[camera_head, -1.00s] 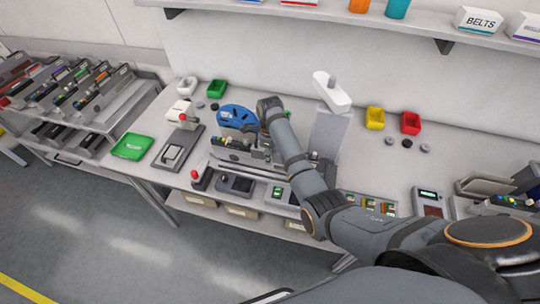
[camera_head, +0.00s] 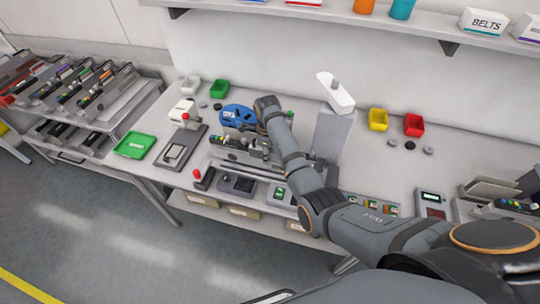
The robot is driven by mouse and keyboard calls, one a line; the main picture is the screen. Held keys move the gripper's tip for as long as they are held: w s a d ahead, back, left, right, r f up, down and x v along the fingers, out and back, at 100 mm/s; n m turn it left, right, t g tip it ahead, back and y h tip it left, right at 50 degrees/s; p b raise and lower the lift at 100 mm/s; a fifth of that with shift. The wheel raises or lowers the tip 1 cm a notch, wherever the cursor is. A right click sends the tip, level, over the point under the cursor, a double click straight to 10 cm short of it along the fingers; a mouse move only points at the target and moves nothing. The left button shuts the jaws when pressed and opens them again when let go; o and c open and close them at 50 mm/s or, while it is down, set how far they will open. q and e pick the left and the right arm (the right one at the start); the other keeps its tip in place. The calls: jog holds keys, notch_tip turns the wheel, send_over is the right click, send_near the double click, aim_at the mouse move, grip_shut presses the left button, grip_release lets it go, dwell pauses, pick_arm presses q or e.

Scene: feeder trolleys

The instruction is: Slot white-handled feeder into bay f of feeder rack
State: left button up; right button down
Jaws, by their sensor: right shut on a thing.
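My right arm reaches in from the lower right, and its gripper (camera_head: 266,143) points down over the bench fixture. It is shut on a dark grey feeder (camera_head: 232,145) with a blue reel (camera_head: 237,116) at its back left. The arm and wrist hide the fingers and the feeder's handle, so I cannot see the handle's colour. The feeder is over or on a long grey fixture (camera_head: 238,163) on the bench; I cannot tell if they touch. A feeder rack (camera_head: 122,112) at the far left holds several feeders side by side. Its bay letters are too small to read. My left gripper is out of view.
A tall grey stand (camera_head: 331,135) with a white top is just right of my wrist. Yellow (camera_head: 378,119) and red (camera_head: 414,125) bins are behind. More feeders (camera_head: 510,207) lie at far right.

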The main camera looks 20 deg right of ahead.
jog(key=shift+w+a, duration=0.15)
jog(key=shift+a, duration=0.1)
jog(key=c, duration=1.1)
grip_release()
notch_tip(320, 180, up, 8)
jog(key=shift+f, duration=0.2)
